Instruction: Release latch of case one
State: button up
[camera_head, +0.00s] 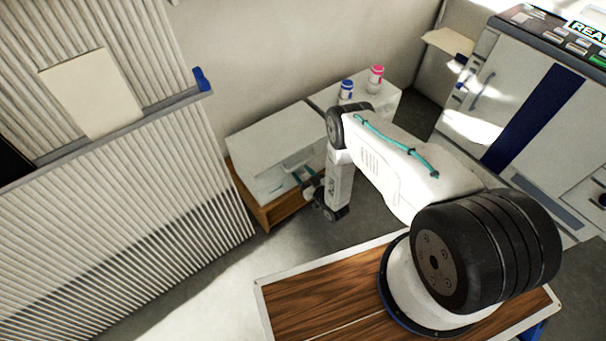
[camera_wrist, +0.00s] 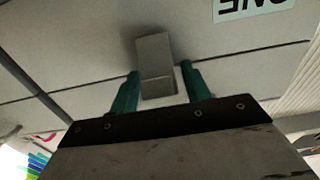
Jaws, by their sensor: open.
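Case one is a light grey case (camera_head: 275,150) on a low wooden stand in the head view. In the wrist view its panel (camera_wrist: 75,60) fills the upper part, with a label (camera_wrist: 255,5) reading "ONE" upside down. A grey block-like latch (camera_wrist: 154,52) sticks out from the panel. My gripper (camera_wrist: 160,74) is open, with one teal finger on each side of the latch. I cannot tell whether the fingers touch it. In the head view my gripper (camera_head: 303,175) is at the case's near side, partly hidden by my wrist.
A white surface behind the case carries a blue-labelled bottle (camera_head: 346,90) and a pink-labelled bottle (camera_head: 376,76). A ribbed shutter (camera_head: 120,210) stands on the left and a large cabinet (camera_head: 535,100) on the right. Grey floor (camera_head: 235,275) lies free in front of the stand (camera_head: 275,211).

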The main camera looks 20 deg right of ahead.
jog(key=c, duration=0.8)
jog(key=shift+s+f+t, duration=0.15)
jog(key=shift+f+t, duration=0.1)
jog(key=shift+t, duration=0.15)
jog(key=shift+s+d+f+t+y, duration=0.1)
jog(key=shift+s+t+y, duration=0.1)
jog(key=shift+t, duration=0.3)
jog(key=shift+s+f+t+y, duration=0.1)
jog(key=shift+t+y, duration=0.1)
jog(key=shift+t, duration=0.3)
jog(key=shift+r, duration=0.1)
jog(key=o, duration=0.8)
